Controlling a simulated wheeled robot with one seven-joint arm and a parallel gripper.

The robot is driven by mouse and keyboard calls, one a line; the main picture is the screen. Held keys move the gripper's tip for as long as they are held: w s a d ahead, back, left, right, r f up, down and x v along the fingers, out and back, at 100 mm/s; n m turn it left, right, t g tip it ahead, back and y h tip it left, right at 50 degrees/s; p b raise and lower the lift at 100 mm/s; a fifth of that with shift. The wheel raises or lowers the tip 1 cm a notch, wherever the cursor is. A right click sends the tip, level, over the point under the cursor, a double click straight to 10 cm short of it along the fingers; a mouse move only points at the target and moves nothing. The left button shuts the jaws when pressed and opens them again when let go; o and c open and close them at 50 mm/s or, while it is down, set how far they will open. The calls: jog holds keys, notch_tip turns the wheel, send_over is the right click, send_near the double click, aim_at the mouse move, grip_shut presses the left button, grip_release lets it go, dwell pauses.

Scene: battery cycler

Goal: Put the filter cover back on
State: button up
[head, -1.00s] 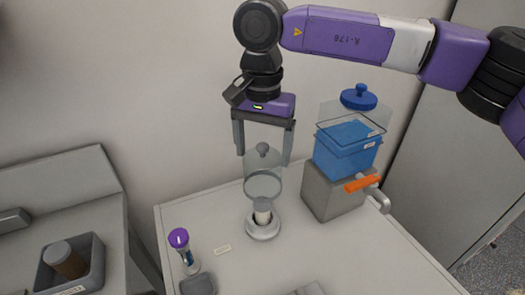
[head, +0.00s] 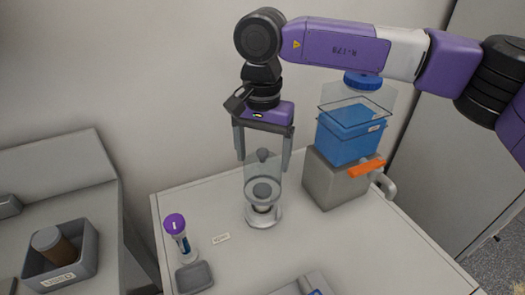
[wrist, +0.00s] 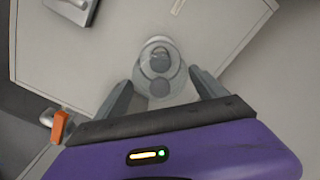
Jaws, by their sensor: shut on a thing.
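The filter cover (head: 263,173) is a clear cylinder with a dark grey knob on top. My gripper (head: 263,167) is shut on it, one finger on each side, and holds it upright over the round light grey filter base (head: 264,217). The dark top of the filter (head: 262,190) shows through the clear wall, so the cover's lower part is around it. I cannot tell whether the cover's lower rim touches the base. In the wrist view, the cover (wrist: 160,72) lies between my fingers (wrist: 161,92), in line with the base.
A grey block with a blue container (head: 347,137) and an orange-handled tap (head: 366,169) stands close on the right. A grey bin (head: 88,262) holds a brown jar further left.

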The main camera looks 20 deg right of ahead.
jog(key=shift+f+b, duration=2.2)
jog(key=shift+f, duration=1.5)
jog(key=shift+f, duration=0.25)
jog(key=o, duration=1.8)
jog(key=shift+r, duration=0.1)
jog(key=shift+r+p, duration=1.95)
jog(key=shift+r, duration=1.5)
